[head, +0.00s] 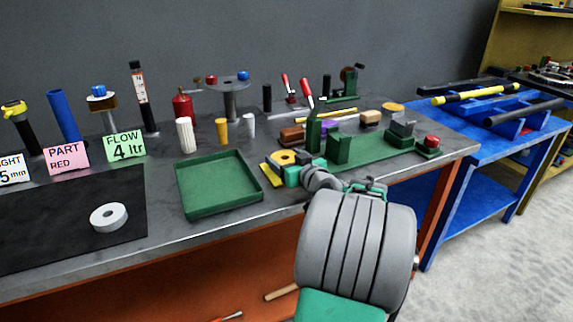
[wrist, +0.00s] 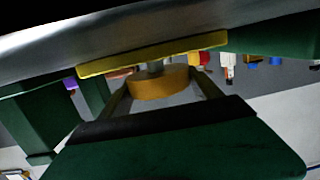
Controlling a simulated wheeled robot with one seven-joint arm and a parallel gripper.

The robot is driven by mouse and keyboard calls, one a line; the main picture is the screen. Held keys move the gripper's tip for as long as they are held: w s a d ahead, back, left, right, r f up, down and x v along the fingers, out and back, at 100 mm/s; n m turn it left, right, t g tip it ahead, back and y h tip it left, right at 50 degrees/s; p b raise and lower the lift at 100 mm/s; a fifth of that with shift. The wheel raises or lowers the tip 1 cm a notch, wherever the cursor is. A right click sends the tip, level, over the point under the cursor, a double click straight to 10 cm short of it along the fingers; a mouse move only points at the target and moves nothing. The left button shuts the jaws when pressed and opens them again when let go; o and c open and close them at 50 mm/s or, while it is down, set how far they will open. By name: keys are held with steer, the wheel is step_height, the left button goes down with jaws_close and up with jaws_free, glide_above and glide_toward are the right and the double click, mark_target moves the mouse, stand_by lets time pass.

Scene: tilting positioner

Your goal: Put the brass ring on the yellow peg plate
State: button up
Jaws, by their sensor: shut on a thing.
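The brass ring (head: 286,157) shows over the yellow peg plate (head: 269,174) in the head view, near the table's front edge. In the wrist view, my gripper (wrist: 161,90) is shut on the brass ring (wrist: 158,86), one finger on each side. The yellow plate (wrist: 112,66) lies just past the ring, with a narrow gap between them. A short pale peg (wrist: 154,66) spans that gap and meets the ring. I cannot tell how far the peg is inside the hole. In the head view my gripper (head: 288,163) partly covers the plate.
A green fixture block (head: 338,149) and base stand right of the plate, with red-handled clamps (head: 306,94) behind. An empty green tray (head: 217,205) lies to the left. White and yellow cylinders (head: 221,130) stand behind. A white ring (head: 109,217) lies on the black mat.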

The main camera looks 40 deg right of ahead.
steer(key=shift+f, duration=0.65)
steer(key=shift+f, duration=0.2)
steer(key=o, duration=2.1)
steer(key=shift+c, duration=0.2)
steer(key=shift+s+r, duration=0.1)
steer(key=shift+s, duration=0.2)
steer(key=v, duration=1.1)
steer(key=shift+s+a, duration=0.25)
